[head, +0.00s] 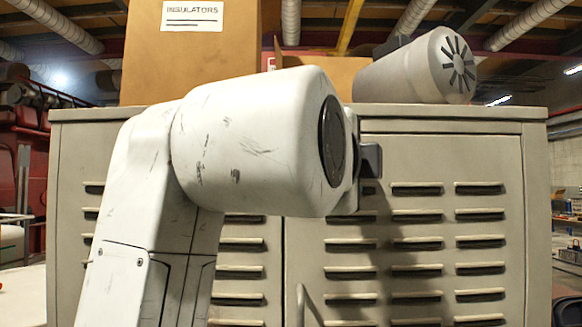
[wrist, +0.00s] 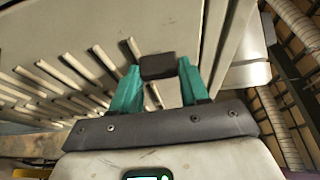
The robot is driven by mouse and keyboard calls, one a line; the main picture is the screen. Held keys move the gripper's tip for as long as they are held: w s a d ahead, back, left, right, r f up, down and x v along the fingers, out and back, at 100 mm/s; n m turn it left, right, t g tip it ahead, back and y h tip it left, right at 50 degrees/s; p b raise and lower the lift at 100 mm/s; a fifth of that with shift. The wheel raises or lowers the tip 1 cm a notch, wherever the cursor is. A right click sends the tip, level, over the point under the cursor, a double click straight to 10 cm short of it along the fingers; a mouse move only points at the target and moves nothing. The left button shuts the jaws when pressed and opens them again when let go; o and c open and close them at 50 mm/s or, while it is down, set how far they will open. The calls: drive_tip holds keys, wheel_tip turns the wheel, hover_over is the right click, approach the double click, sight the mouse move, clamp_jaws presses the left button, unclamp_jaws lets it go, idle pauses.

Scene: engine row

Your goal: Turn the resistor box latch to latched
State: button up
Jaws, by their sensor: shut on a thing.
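The resistor box (head: 440,150) is a grey-beige cabinet with louvred doors, filling the middle of the head view. In the wrist view its louvred face (wrist: 60,75) lies to the left. My gripper (wrist: 160,72) has teal fingers, one on each side of a dark block, the latch handle (wrist: 158,66), and is shut on it. In the head view my white arm covers much of the left door and hides the fingers. A dark piece shows just right of my wrist there; I cannot tell whether it is latch or gripper. The latch's turned position is not clear.
On top of the cabinet stand a cardboard box labelled INSULATORS (head: 215,50) and a grey cylinder with a slotted end (head: 420,68). A thin bent bar (head: 308,305) shows low in front of the doors.

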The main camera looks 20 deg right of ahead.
drive_tip(key=o, duration=1.1)
drive_tip(key=shift+c, duration=0.2)
drive_tip(key=b+v, duration=0.1)
drive_tip(key=v, duration=0.9)
drive_tip(key=shift+s+a, duration=0.2)
drive_tip(key=shift+s, duration=0.05)
